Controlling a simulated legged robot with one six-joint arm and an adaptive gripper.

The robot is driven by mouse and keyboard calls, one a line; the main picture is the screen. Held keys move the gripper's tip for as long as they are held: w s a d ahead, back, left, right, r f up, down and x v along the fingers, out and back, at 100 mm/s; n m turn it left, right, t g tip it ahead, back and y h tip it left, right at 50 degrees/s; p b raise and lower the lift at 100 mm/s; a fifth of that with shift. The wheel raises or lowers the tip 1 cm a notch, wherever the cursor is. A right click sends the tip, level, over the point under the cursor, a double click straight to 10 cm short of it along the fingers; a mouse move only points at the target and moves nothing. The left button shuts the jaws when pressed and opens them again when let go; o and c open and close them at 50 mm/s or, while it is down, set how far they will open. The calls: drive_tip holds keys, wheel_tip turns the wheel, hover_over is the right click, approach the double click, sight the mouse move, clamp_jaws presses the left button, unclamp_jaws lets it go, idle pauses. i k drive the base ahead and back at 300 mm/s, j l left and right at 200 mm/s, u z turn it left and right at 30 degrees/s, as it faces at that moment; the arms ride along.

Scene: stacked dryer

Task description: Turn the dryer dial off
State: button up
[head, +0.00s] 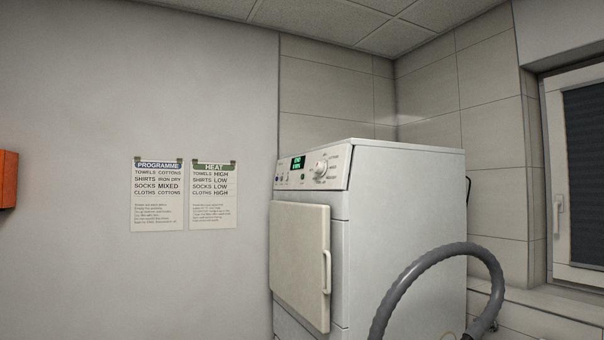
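The white dryer (405,210) stands in the corner at right of centre in the head view, its front turned to the left. Its control panel (341,167) runs along the top of the front. The round light-coloured dial (321,168) sits on the right part of the panel. Its pointer position is too small to read. A small display (298,162) left of the dial is lit green. The dryer door (300,264) appears shut, with a vertical handle on its right edge. My gripper is not in view.
A grey ribbed hose (436,257) arches in front of the dryer's lower right side. Two paper notices, PROGRAMME (158,212) and HEAT (213,212), hang on the left wall. An orange box (8,180) is at the far left edge. A window (584,170) is at right.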

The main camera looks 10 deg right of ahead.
sight(320, 168)
drive_tip(key=i+j, duration=0.25)
drive_tip(key=i, duration=0.2)
drive_tip(key=i+j, duration=0.25)
drive_tip(key=i, duration=0.2)
drive_tip(key=i+j+z, duration=0.1)
drive_tip(key=i+j, duration=0.2)
drive_tip(key=i, duration=0.15)
